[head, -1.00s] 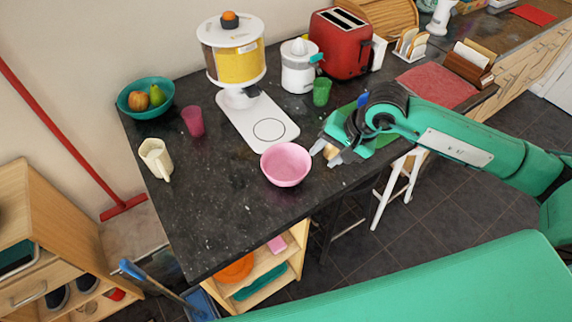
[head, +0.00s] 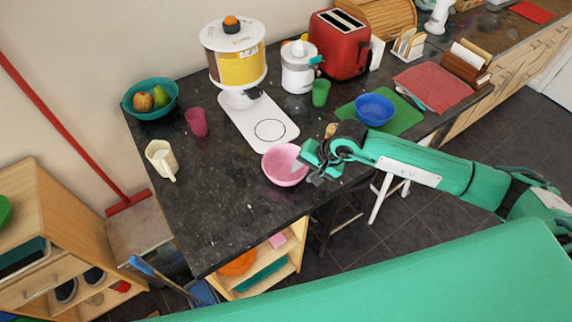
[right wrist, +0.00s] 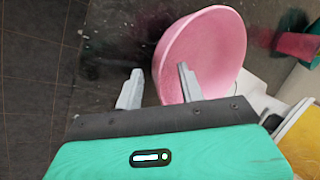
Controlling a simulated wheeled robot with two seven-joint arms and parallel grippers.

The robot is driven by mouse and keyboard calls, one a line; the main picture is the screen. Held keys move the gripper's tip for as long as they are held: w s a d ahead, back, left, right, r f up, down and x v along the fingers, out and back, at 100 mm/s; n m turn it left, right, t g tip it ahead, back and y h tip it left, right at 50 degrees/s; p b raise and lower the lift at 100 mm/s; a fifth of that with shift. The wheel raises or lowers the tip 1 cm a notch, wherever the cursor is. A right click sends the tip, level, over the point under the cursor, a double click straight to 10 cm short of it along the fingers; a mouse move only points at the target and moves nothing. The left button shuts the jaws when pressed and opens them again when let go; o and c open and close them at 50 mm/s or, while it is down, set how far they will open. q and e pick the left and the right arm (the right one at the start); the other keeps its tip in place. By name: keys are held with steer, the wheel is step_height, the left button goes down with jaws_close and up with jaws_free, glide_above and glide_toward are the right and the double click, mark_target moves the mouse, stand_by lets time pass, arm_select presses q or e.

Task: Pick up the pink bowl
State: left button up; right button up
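The pink bowl (head: 284,166) stands upright on the dark granite counter, near its front edge. In the right wrist view the bowl (right wrist: 205,50) shows just ahead of the fingers. My right gripper (head: 312,174) is at the bowl's right side in the head view. In the right wrist view the right gripper (right wrist: 160,88) is open, its fingers apart with the bowl's near rim between them or just behind them. I cannot tell if a finger touches the bowl. My left gripper is not in view.
The counter (head: 222,205) is clear left of the bowl. A white-based dispenser (head: 262,133) stands behind it, with a pink cup (head: 196,122) and a cream jug (head: 161,159) to the left. A blue bowl (head: 374,109) sits on a green board (head: 404,121) behind my right arm.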

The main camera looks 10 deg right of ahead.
jaws_close()
